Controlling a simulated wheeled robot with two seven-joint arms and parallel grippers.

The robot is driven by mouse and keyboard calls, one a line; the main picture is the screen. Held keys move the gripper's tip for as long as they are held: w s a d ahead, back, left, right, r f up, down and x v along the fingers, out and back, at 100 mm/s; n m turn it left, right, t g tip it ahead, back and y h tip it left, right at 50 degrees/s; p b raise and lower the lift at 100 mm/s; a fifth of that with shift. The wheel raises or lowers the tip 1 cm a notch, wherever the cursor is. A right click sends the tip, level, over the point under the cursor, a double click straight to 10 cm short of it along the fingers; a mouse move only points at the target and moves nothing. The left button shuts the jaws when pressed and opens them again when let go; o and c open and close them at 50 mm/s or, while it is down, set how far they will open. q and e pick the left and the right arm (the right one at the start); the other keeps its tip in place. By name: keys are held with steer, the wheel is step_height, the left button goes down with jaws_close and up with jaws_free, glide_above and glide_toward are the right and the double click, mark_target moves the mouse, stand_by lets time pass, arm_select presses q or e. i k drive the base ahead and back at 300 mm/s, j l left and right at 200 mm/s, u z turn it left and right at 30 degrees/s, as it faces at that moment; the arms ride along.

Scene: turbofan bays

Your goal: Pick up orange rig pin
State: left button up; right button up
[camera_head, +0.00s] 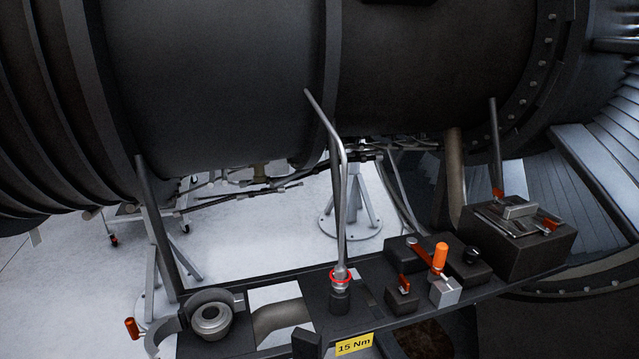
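The orange rig pin (440,257) appears to be the orange cylinder standing nearly upright, slightly tilted, at the right of the middle of the dark tool shelf. Its lower end meets a small silver block (445,291); how deep it sits there I cannot tell. An orange-red lever lies against it on the left.
The dark shelf (275,277) hangs under the engine casing (230,80). A tall bent metal tube (345,190) rises left of the pin. A dark box (520,240) stands right, a silver ring fitting (210,318) left. A yellow "15 Nm" label (354,344) is in front.

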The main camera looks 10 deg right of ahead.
mark_target(439, 258)
steer(key=z, duration=1.2)
steer(key=i+l, duration=0.1)
steer(key=l, duration=0.2)
steer(key=i+l, duration=0.1)
steer(key=l, duration=0.25)
steer(key=i+l+u, duration=0.1)
steer(key=l+u, duration=0.55)
steer(key=u, duration=0.15)
steer(key=l+u, duration=0.45)
